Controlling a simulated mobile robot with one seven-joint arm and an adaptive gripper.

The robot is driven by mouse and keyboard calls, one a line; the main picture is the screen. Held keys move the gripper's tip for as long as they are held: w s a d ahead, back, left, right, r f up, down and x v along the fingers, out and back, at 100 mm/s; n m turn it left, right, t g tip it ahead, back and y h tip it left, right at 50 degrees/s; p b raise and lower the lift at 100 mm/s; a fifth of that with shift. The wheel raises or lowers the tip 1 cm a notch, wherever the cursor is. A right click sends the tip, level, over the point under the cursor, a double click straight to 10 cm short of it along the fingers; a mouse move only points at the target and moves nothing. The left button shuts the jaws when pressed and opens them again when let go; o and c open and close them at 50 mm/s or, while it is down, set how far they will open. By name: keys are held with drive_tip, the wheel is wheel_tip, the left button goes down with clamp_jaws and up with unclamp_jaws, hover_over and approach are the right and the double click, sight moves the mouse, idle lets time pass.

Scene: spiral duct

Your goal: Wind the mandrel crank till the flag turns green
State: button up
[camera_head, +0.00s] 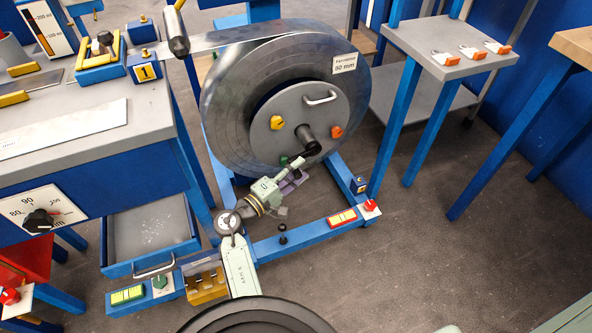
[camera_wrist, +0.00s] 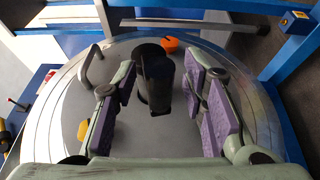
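The mandrel is a large drum wound with shiny metal strip (camera_head: 228,100), with a grey round hub plate (camera_head: 270,150) facing me. The dark crank (camera_head: 307,140) sticks out near the hub's centre; its black grip fills the middle of the wrist view (camera_wrist: 154,80). My gripper (camera_head: 296,163) is at the hub's lower part, close to the crank. In the wrist view its purple-padded fingers (camera_wrist: 163,98) stand apart on either side of the black grip, with a gap visible on both sides. I cannot pick out the flag with certainty; no clearly green flag shows.
The hub carries a bar handle (camera_head: 320,98), a yellow knob (camera_head: 277,122) and an orange knob (camera_head: 336,131). A blue base frame (camera_head: 300,237) with a red button (camera_head: 370,206) surrounds the drum. A grey workbench (camera_head: 75,135) stands left.

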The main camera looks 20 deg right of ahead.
clamp_jaws()
idle(0.7)
